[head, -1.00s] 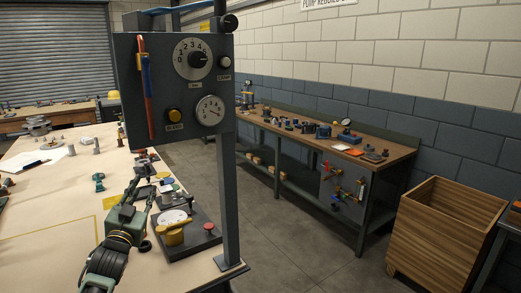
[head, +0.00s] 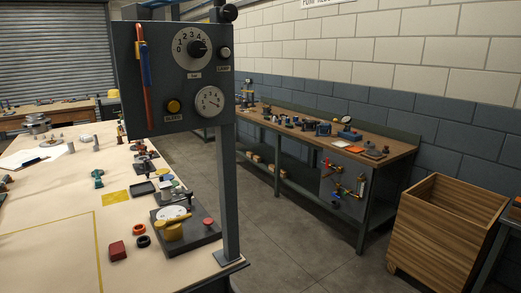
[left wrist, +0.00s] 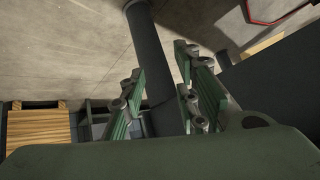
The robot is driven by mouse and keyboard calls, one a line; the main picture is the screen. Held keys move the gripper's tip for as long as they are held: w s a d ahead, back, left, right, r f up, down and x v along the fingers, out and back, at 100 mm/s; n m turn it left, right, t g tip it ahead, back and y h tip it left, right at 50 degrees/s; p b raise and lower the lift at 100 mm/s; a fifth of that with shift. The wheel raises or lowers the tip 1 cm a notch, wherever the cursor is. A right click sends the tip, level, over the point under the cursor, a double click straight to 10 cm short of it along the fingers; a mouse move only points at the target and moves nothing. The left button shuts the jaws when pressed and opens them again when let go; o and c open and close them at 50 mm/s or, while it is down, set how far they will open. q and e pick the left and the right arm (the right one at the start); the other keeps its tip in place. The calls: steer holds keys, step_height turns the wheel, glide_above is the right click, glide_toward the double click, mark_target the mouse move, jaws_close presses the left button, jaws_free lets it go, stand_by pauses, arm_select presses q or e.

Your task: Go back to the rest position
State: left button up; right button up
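My left gripper (left wrist: 163,88) shows in the left wrist view with its green fingers spread apart. No held object shows between them; a dark post (left wrist: 150,45) and a dark surface lie behind. Neither gripper is in the head view. In the head view the workbench (head: 50,245) at left carries a dark fixture plate (head: 200,238) with a white disc, a yellow part (head: 174,232) and a red knob (head: 208,222). A red block (head: 117,250), an orange ring (head: 138,229) and a dark ring (head: 143,242) lie in front of it.
A grey control panel (head: 150,110) with dials stands on a post (head: 228,190) at the bench's right edge. A wooden crate (head: 440,240) stands at right. A second bench (head: 300,135) runs along the wall. The floor (head: 290,230) between is clear.

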arm_select(q)
steer(key=s+d+f+g, duration=0.2)
steer(key=s+f, duration=0.4)
steer(key=s, duration=0.8)
steer(key=s+d+f+g+b, duration=0.1)
steer(key=s+f, duration=0.5)
steer(key=s, duration=0.8)
steer(key=s+d+f+g, duration=0.3)
steer(key=s+f, duration=0.3)
steer(key=s, duration=0.8)
steer(key=shift+g+h+b, duration=0.3)
steer(key=shift+g, duration=0.4)
arm_select(e)
steer(key=shift+f, duration=0.9)
arm_select(q)
steer(key=shift+d+f, duration=0.1)
